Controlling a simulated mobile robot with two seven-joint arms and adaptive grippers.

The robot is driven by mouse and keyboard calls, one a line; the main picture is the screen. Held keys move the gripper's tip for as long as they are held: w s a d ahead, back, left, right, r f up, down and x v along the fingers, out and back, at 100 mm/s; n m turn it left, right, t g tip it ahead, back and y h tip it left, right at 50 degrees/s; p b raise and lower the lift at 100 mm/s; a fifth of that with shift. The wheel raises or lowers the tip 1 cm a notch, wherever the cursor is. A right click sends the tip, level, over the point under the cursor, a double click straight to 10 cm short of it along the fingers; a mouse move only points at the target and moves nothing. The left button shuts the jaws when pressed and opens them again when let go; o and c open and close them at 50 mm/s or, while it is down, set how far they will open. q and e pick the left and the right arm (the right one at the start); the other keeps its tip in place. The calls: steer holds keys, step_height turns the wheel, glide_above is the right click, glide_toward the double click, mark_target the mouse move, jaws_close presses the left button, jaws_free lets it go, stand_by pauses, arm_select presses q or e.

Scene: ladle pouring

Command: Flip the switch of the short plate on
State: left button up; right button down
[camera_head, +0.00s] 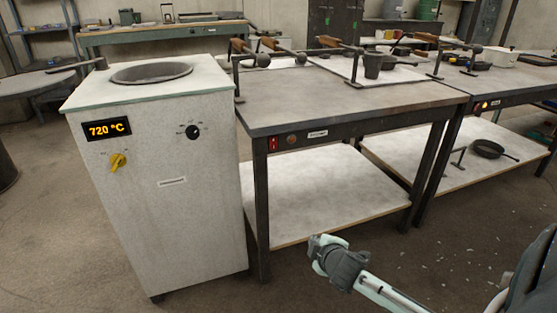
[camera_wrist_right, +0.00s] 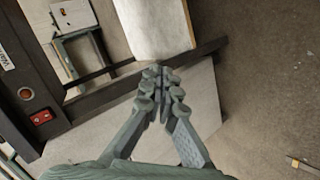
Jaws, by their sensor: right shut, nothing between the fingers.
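A red rocker switch (camera_head: 273,143) sits at the left end of the dark front rail of the near table (camera_head: 350,105), and it also shows in the right wrist view (camera_wrist_right: 42,117). Beside it is a dim red lamp (camera_head: 292,139), also in the wrist view (camera_wrist_right: 25,94). The label (camera_head: 318,133) is too small to read, so I cannot tell which plate is the short one. My right gripper (camera_head: 325,248) is shut and empty, in front of and below the rail, apart from the switch. In the wrist view its fingertips (camera_wrist_right: 162,80) meet. My left gripper is not in view.
A white furnace (camera_head: 160,210) reading 720 °C stands left of the near table. The right table (camera_head: 500,85) has a lit amber lamp (camera_head: 485,104). Ladles and a dark cup (camera_head: 373,66) stand on the near table. A lower shelf (camera_head: 310,195) lies beneath it. Floor in front is clear.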

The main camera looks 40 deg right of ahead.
mark_target(274, 148)
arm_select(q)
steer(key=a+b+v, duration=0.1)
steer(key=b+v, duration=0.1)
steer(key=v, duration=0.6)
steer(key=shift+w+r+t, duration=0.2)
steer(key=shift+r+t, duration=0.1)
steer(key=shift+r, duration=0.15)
arm_select(e)
steer(key=w+r+n+t, duration=0.3)
steer(key=r, duration=0.6)
steer(key=w+a+r+n+t, duration=0.1)
steer(key=w+r+n+t, duration=0.2)
steer(key=r, duration=0.7)
steer(key=shift+w+a+r+n+y, duration=0.25)
steer(key=shift+w+n+y, duration=0.15)
steer(key=shift+w+n, duration=0.1)
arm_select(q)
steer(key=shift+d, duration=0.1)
arm_select(e)
steer(key=shift+f, duration=0.1)
